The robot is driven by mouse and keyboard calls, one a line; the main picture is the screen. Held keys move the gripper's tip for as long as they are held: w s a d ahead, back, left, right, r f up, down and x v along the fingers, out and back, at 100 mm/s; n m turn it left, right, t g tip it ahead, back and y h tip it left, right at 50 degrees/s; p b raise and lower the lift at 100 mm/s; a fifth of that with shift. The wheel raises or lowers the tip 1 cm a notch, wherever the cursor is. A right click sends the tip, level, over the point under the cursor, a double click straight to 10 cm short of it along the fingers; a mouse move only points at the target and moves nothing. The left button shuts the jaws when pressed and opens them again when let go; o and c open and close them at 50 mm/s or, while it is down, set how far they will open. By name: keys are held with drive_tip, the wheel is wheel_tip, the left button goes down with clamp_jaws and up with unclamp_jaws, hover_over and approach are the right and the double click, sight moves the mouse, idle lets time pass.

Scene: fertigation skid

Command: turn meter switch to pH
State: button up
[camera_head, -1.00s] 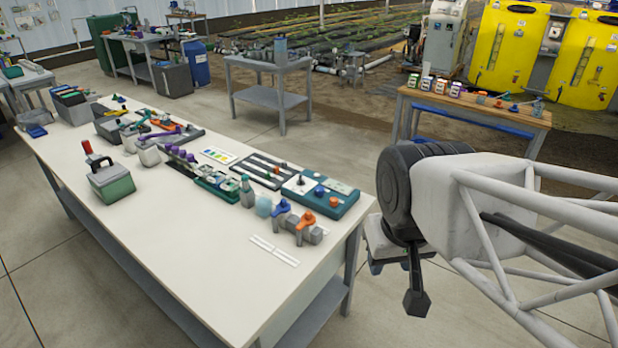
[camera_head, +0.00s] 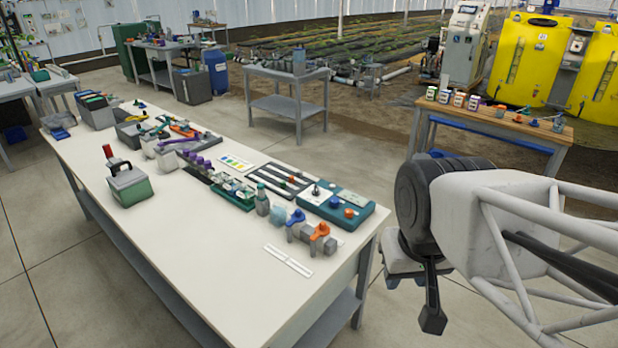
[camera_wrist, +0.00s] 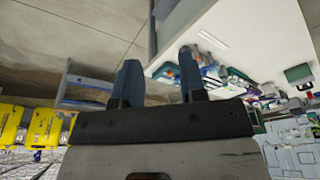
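A teal panel (camera_head: 337,206) lies near the right end of the long white table. It carries a black lever (camera_head: 316,190), a blue knob (camera_head: 335,202) and an orange knob (camera_head: 349,213). It may be the meter with the switch; no pH label is readable. My gripper (camera_wrist: 158,70) shows in the wrist view with its two blue-grey fingers apart and nothing between them. My arm is at the right of the head view, off the table's right end and apart from the panel.
The white table (camera_head: 225,275) has bare room along its front. Blue and orange valves (camera_head: 311,232), a small bottle (camera_head: 262,200) and a slotted tray (camera_head: 283,181) crowd around the panel. A green box (camera_head: 129,186) stands at left. A wooden bench (camera_head: 495,117) stands behind my arm.

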drive_tip(key=w+r+g, duration=0.1)
drive_tip(key=w+r, duration=0.2)
drive_tip(key=w, duration=0.6)
drive_tip(key=w+r+g, duration=0.1)
drive_tip(key=w+r, duration=0.1)
drive_tip(key=w, duration=0.7)
drive_tip(key=g, duration=0.5)
hover_over(316, 187)
drive_tip(key=w, duration=0.3)
wheel_tip(316, 187, down, 25)
drive_tip(key=shift+w+f, duration=0.15)
drive_tip(key=shift+f, duration=0.2)
drive_tip(key=shift+f, duration=0.1)
drive_tip(key=shift+x, duration=3.85)
